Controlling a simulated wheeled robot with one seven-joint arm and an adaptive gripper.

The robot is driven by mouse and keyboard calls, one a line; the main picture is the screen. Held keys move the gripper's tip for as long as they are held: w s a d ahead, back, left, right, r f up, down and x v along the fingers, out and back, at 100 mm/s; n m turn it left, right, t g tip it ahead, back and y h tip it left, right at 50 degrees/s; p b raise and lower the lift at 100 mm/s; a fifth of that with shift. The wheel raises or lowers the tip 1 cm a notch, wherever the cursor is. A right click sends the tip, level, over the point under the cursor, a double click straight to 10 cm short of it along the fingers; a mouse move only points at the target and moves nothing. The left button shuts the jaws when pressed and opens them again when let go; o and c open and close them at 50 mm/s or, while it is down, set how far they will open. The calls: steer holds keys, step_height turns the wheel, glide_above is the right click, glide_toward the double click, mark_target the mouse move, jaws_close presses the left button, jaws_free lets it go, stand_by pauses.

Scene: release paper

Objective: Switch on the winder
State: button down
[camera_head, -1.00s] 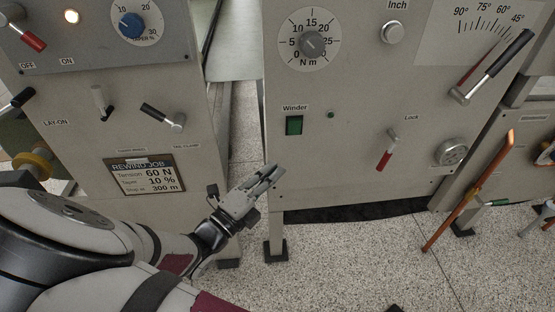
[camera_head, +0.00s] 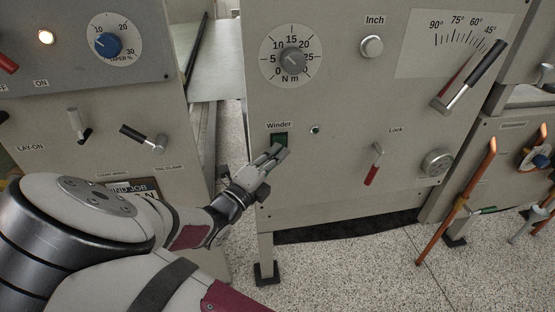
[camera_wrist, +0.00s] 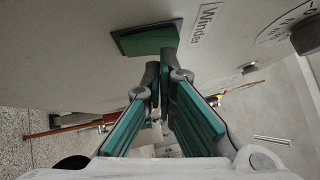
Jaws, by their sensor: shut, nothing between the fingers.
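The winder switch (camera_head: 279,138) is a green rocker in a dark frame on the grey middle panel, under the label "Winder" (camera_head: 278,125). In the head view my gripper (camera_head: 277,152) is shut and empty, with its fingertips overlapping the lower part of the switch. In the wrist view the green switch (camera_wrist: 146,39) lies just beyond the fingertips of my gripper (camera_wrist: 160,66), beside the "Winder" label (camera_wrist: 204,22). The fingertips are at or very near the switch's edge; I cannot tell whether they touch it. A small round indicator (camera_head: 314,130) right of the switch looks unlit.
The same panel carries a torque dial (camera_head: 292,61), an Inch button (camera_head: 371,46), a red-tipped Lock lever (camera_head: 374,164) and a black-handled angle lever (camera_head: 470,78). A left panel has a blue taper knob (camera_head: 107,44) and a lit lamp (camera_head: 46,37). Speckled floor lies below.

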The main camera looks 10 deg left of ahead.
steer(key=shift+w+a+r+n+p, duration=0.1)
steer(key=shift+w+r+n+p, duration=0.25)
steer(key=shift+p, duration=0.9)
steer(key=shift+s+f, duration=0.15)
steer(key=shift+s, duration=0.05)
steer(key=s+a+p, duration=0.3)
steer(key=s, duration=0.9)
steer(key=shift+s+a+r, duration=0.2)
steer(key=shift+a+r, duration=0.05)
steer(key=shift+a, duration=0.15)
